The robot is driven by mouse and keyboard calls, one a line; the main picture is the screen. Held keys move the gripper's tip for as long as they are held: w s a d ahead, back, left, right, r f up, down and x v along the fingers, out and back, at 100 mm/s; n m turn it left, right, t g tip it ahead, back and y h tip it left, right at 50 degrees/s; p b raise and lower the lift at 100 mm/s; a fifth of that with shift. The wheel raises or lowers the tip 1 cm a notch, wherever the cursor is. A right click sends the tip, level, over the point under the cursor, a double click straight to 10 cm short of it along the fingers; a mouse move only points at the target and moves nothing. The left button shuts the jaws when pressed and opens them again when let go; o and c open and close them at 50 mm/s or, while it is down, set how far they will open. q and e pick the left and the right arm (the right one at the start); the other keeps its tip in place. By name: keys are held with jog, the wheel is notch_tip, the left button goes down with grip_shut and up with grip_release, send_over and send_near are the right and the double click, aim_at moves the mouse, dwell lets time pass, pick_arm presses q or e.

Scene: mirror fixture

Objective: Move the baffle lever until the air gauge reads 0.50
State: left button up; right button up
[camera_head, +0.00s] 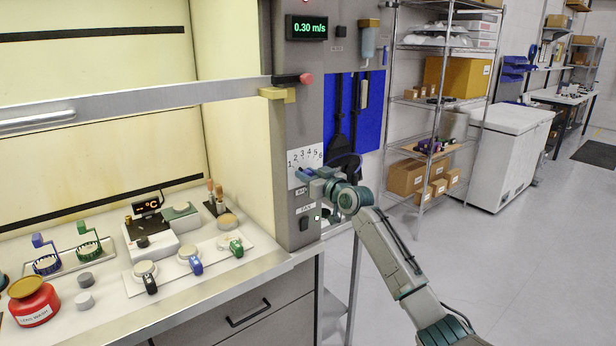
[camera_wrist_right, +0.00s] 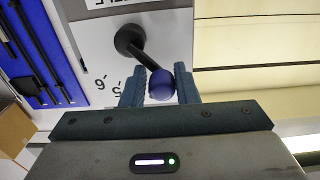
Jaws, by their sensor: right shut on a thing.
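The air gauge (camera_head: 307,27) on the grey post reads 0.30 m/s in green digits. Below it, a white scale plate (camera_head: 298,178) with numbers 1 to 6 is on the post. The baffle lever has a dark pivot and arm (camera_wrist_right: 129,41) and a blue ball knob (camera_wrist_right: 161,85), clear in the right wrist view. My right gripper (camera_head: 308,175) is at the plate, hiding much of the lever in the head view. Its fingers (camera_wrist_right: 160,90) are shut on the knob, one on each side. Digits 5 and 6 show beside one finger. My left gripper is not in view.
The raised sash bar (camera_head: 150,106) of the fume hood crosses to the left, ending near a red button (camera_head: 306,79). A blue tool panel (camera_head: 352,110) is right of the post. The bench at left holds a red jar (camera_head: 34,302) and several small fixtures. Open floor lies right.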

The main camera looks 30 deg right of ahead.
jog(key=shift+f+m, duration=0.3)
jog(key=m, duration=0.2)
jog(key=d+m+p, duration=0.1)
jog(key=m, duration=0.2)
jog(key=shift+d+r+m, duration=0.3)
jog(key=shift+d+r, duration=0.1)
jog(key=m, duration=0.1)
jog(key=d+m+p, duration=0.1)
jog(key=m, duration=0.1)
jog(key=shift+w+d+m, duration=0.1)
jog(key=shift+d+m, duration=0.1)
jog(key=shift+m, duration=0.1)
jog(key=shift+c, duration=0.2)
jog(key=m, duration=0.2)
jog(key=d+m, duration=0.1)
jog(key=shift+d+m+p, duration=0.2)
jog(key=shift+m+p, duration=0.15)
jog(key=shift+m, duration=0.05)
jog(key=shift+w+d, duration=0.1)
jog(key=shift+r+m, duration=0.15)
jog(key=shift+m, duration=0.25)
